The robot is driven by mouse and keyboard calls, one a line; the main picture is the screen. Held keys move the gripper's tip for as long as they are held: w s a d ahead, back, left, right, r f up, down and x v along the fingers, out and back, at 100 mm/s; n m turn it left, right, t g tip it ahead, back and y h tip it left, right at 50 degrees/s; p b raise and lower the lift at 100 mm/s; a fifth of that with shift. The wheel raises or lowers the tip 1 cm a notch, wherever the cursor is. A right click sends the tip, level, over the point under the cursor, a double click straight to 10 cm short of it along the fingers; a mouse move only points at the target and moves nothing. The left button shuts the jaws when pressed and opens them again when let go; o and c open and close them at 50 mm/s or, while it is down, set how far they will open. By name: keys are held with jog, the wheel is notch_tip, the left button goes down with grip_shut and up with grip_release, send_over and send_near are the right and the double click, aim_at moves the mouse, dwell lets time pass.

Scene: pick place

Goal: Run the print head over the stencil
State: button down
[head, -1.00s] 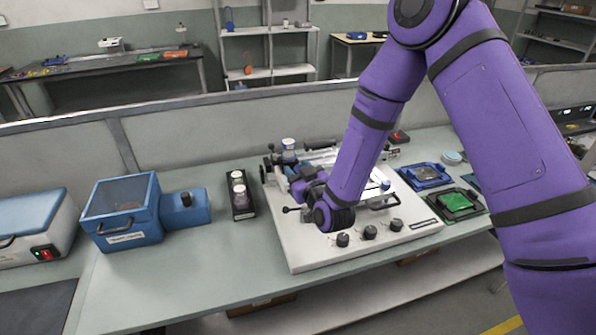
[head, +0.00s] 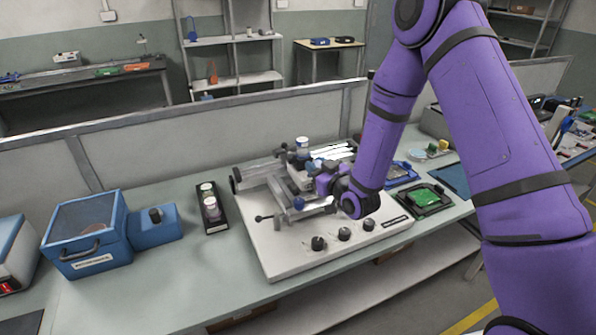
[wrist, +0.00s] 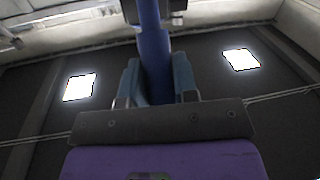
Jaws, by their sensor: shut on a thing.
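The white stencil printer (head: 285,258) stands on the bench in the head view, with three dark knobs along its front. My gripper (head: 322,184) is over the middle of its deck. In the wrist view my gripper (wrist: 157,85) is shut on a blue upright handle (wrist: 154,48), which I take to be part of the print head. The print head's metal bar (head: 318,208), with a blue knob, shows just in front of my gripper. The stencil is mostly hidden behind my arm and the carriage; bright strips (head: 335,151) show behind.
A blue box with a clear lid (head: 95,250) and a dark tray of jars (head: 212,208) stand left of the printer. A green board in a black holder (head: 425,198) and a blue holder (head: 402,172) lie right.

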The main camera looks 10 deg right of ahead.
jog(key=shift+d, duration=0.2)
jog(key=c, duration=0.9)
grip_release()
jog(key=v, duration=1)
jog(key=shift+s+d, duration=0.2)
jog(key=shift+s, duration=0.1)
